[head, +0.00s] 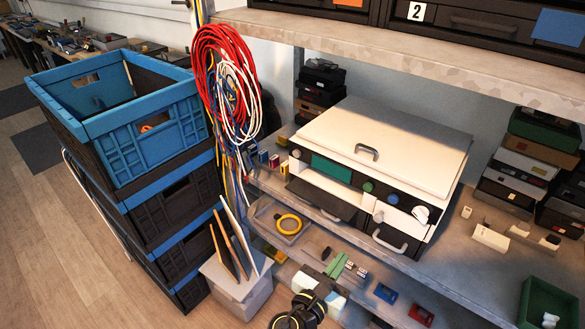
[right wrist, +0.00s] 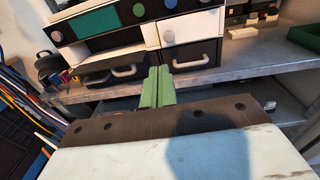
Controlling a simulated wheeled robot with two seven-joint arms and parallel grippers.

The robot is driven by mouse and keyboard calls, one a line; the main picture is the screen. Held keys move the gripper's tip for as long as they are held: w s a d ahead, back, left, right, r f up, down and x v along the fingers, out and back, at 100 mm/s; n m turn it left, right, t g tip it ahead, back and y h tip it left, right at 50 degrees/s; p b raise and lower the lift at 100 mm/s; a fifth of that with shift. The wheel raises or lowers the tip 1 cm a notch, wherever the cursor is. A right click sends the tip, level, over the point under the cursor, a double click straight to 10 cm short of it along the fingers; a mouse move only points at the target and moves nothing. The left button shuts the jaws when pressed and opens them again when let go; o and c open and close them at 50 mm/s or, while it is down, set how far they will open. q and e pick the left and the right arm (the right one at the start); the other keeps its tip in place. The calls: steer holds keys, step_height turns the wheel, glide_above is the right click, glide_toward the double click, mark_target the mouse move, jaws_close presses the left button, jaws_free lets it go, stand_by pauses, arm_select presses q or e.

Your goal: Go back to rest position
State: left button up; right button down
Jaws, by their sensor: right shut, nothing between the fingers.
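My right gripper (head: 338,264) is low in the middle of the head view, in front of the lower shelf. Its green fingers (right wrist: 155,87) are together and empty in the right wrist view, pointing at the front of a white-topped cabinet. The cabinet (head: 400,140) stands on the shelf, with a lid handle on top and two dark drawers with pale handles below; the right drawer also shows in the right wrist view (right wrist: 192,56). A dark panel (head: 322,198) juts out at its left front. My left gripper is in neither view.
Stacked blue-and-black crates (head: 150,150) stand at the left. Red and white cable coils (head: 230,85) hang beside them. The metal shelf edge (right wrist: 240,75) runs across in front of the cabinet. Small parts and a yellow ring (head: 288,224) lie low. Floor is clear at lower left.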

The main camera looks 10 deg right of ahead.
steer(key=s+d+f+m+g+y, duration=0.1)
steer(key=s+f+m+g+y, duration=0.4)
steer(key=f, duration=0.8)
steer(key=s+d+f+g+y, duration=0.1)
steer(key=s+f+y, duration=0.2)
steer(key=s+f, duration=0.7)
steer(key=s+d+f+m+g+y, duration=0.1)
steer(key=s+f+m+g+y, duration=0.1)
steer(key=s+f+m, duration=0.6)
steer(key=s+d+f+m+g+y, duration=0.1)
steer(key=s+f+m+g+y, duration=0.1)
steer(key=s+f+m, duration=0.6)
steer(key=s+m+y, duration=0.1)
steer(key=s+m, duration=0.1)
steer(key=s, duration=0.3)
steer(key=shift+s+d+m, duration=0.3)
steer(key=shift+s+d, duration=0.1)
